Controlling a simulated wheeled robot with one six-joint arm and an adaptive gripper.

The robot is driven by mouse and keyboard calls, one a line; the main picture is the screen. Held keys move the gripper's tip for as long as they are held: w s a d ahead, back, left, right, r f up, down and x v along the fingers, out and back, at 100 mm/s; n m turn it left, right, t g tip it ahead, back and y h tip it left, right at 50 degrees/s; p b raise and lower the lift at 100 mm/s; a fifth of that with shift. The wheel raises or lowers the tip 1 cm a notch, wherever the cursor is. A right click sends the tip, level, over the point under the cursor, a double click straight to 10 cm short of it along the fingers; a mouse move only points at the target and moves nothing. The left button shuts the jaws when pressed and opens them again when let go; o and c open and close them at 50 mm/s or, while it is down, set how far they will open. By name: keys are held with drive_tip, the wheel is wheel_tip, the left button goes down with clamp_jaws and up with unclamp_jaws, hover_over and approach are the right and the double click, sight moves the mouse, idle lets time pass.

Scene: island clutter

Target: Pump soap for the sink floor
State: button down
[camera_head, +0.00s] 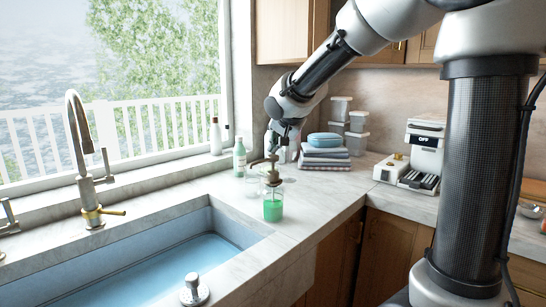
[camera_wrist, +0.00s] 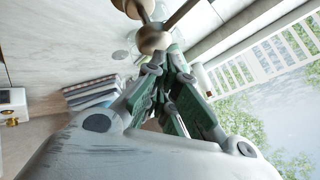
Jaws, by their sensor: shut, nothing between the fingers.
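A clear soap dispenser with green liquid (camera_head: 272,211) stands upright on the counter at the sink's right corner. Its bronze pump head (camera_head: 272,178) is on top; in the wrist view the rounded bronze pump head (camera_wrist: 152,39) lies just past my fingertips. My gripper (camera_head: 273,153) is shut and empty, pointing down right above the pump; it also shows in the wrist view (camera_wrist: 172,60). I cannot tell whether the fingertips touch the pump. The sink (camera_head: 262,229) has a blue floor (camera_head: 175,270), partly cut off by the frame.
A bronze faucet (camera_head: 84,150) stands behind the sink. A pale green bottle (camera_head: 239,158) and a clear glass (camera_head: 253,186) are near the dispenser. Folded towels (camera_head: 325,158) and containers (camera_head: 357,135) stand behind, a white coffee machine (camera_head: 425,150) to the right. A metal knob (camera_head: 193,288) is on the front rim.

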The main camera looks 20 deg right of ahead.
drive_tip(key=shift+f, duration=1)
idle(1.0)
drive_tip(key=shift+r, duration=1.45)
drive_tip(key=shift+r, duration=2.5)
